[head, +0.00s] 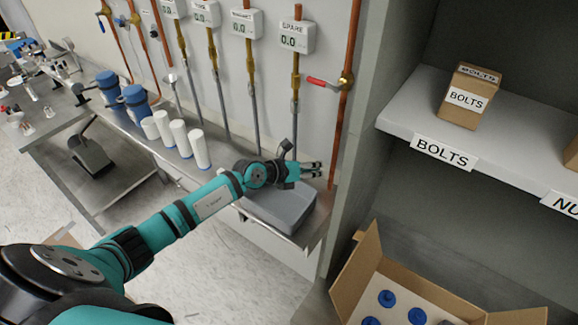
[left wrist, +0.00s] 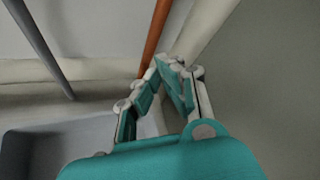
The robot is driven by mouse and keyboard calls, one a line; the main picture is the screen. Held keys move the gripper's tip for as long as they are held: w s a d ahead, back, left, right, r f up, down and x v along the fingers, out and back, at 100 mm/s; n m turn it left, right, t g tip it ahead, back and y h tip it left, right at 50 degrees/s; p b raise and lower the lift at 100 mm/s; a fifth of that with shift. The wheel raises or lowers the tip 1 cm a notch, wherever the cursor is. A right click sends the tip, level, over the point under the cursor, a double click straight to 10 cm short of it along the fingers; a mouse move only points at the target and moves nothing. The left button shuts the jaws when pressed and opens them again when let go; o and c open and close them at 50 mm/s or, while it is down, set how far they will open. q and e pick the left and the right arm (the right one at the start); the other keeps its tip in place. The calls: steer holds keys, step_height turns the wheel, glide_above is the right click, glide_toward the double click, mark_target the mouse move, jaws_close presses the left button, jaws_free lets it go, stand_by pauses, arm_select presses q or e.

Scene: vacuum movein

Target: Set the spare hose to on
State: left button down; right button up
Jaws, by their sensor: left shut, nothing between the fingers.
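The SPARE gauge (head: 297,37) is on the wall and reads 0.0. Below it a brass fitting (head: 295,75) leads into a thin grey hose (head: 294,120), whose lower part passes behind my left arm. To its right, a red lever (head: 322,83) sits on a brass valve on the copper pipe (head: 351,45). The lever points left, across the pipe. My left gripper (head: 316,169) is shut and empty, well below the lever, above a grey tray (head: 283,208). In the left wrist view its fingers (left wrist: 165,68) meet near the copper pipe (left wrist: 156,38). No right gripper shows.
More gauges and hoses line the wall to the left. At right are a shelf with a BOLTS box (head: 468,97) and an open carton (head: 360,280), beside a grey upright (head: 380,100).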

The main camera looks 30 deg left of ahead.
arm_select(q)
steer(key=a+f+m+g+y, duration=0.1)
steer(key=a+f+g+y, duration=0.15)
steer(key=a, duration=0.35)
steer(key=a+f+m+g+y, duration=0.1)
steer(key=a+y, duration=0.2)
steer(key=a, duration=0.4)
steer(key=shift+h, duration=0.25)
steer(key=b+x, duration=0.9)
steer(key=b, duration=0.1)
steer(key=shift+w+a+f, duration=0.1)
steer(key=shift+w, duration=0.2)
steer(key=shift+w+f+b, duration=0.3)
steer(key=shift+w+b, duration=0.15)
steer(key=shift+b, duration=0.15)
arm_select(e)
step_height(320, 180, down, 11)
steer(key=shift+a, duration=0.25)
arm_select(q)
step_height(320, 180, up, 5)
steer(key=shift+f+p, duration=0.15)
steer(key=shift+p, duration=1)
arm_select(e)
steer(key=shift+a+r, duration=0.25)
steer(key=shift+r, duration=0.9)
